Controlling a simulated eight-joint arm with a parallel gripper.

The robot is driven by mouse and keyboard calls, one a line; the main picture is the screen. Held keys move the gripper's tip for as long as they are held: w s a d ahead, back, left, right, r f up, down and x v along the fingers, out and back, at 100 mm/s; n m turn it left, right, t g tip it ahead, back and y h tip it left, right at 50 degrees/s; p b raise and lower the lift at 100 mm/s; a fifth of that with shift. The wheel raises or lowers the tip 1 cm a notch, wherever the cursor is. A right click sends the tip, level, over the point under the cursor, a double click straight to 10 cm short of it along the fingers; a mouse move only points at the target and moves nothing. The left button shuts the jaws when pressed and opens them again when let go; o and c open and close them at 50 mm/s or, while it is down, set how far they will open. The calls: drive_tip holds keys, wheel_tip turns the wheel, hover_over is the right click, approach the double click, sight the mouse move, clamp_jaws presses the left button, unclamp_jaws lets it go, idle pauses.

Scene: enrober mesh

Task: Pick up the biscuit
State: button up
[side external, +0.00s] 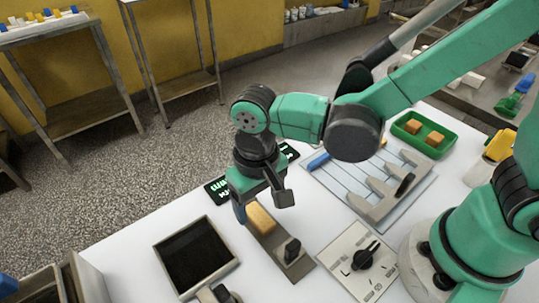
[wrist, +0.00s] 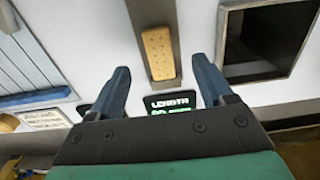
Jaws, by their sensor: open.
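The biscuit (side external: 261,217) is a tan rectangular block lying on a narrow grey metal strip (side external: 282,250) on the white table. In the wrist view the biscuit (wrist: 158,53) lies on the strip's end, ahead of and between my two dark fingers. My gripper (side external: 262,203) is open and empty, pointing down at the biscuit's far end. In the wrist view my gripper (wrist: 166,76) has one finger on either side, with clear gaps to the biscuit. I cannot tell the exact height of the fingertips over the table.
A black display (side external: 219,188) reading "LENGTH" lies behind the gripper. A dark open tray (side external: 163,264) stands left of the strip. A slotted rack (side external: 412,209) and a dial panel (side external: 337,271) are to the right. A green tray (side external: 451,148) holds tan blocks.

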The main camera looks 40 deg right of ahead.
sight(260, 217)
drive_tip(key=shift+f, duration=1.85)
drive_tip(key=c, duration=1)
